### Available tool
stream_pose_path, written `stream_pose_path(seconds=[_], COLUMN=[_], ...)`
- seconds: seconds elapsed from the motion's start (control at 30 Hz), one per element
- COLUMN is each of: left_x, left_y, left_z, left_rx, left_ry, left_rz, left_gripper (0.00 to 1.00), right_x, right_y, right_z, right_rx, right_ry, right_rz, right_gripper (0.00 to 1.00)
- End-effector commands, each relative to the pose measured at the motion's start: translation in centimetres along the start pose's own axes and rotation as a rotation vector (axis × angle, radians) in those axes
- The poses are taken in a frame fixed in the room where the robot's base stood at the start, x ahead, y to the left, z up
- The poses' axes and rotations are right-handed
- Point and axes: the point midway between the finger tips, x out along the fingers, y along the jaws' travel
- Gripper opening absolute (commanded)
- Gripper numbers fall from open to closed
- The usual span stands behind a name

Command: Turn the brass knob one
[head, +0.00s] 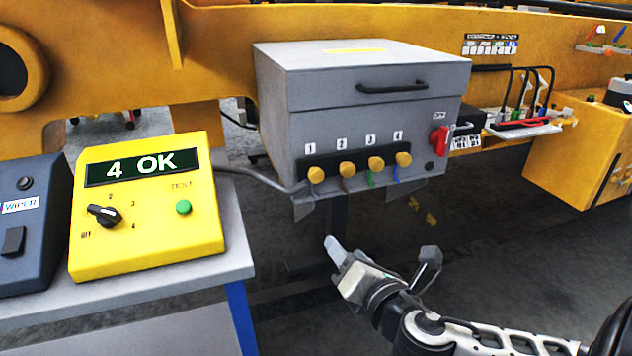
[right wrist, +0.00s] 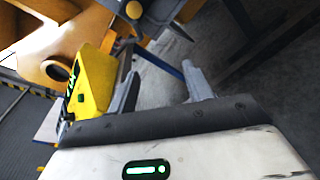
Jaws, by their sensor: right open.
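The grey box (head: 365,105) carries a row of brass knobs under the labels 1, 2, 3 and beyond. Brass knob one (head: 316,174) is the leftmost, under the label 1. Knob two (head: 347,169) and knob three (head: 376,164) sit to its right. My right gripper (head: 383,256) is open and empty, below and in front of the knob row, apart from it. In the right wrist view its two fingers (right wrist: 163,88) are spread with nothing between them. A brass knob (right wrist: 134,9) shows at the top there; I cannot tell which one. My left gripper is not seen.
A yellow tester (head: 145,205) reading "4 OK" stands on a grey bench (head: 240,235) at left, beside a dark wiper box (head: 28,225). A red switch (head: 438,138) sits right of the knobs. A cable runs to the grey box. The space before the knobs is clear.

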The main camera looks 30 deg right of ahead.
Motion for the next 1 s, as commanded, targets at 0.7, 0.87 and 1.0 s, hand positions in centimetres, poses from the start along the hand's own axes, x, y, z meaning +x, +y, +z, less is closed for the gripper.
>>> stream_pose_path(seconds=[0.7, 0.87, 1.0], left_x=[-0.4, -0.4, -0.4], left_y=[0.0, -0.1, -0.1], left_z=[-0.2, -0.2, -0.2], left_rx=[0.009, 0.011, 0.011], left_ry=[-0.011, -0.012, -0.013], left_rz=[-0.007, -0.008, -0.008], left_gripper=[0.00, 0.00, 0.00], right_x=[10.0, 13.0, 14.7], right_y=[3.2, 3.4, 3.5], right_z=[6.0, 6.4, 6.5], right_rx=[-0.296, -0.296, -0.295], right_ry=[-0.160, -0.158, -0.157], right_rz=[0.060, 0.060, 0.059], right_gripper=[0.50, 0.50, 0.50])
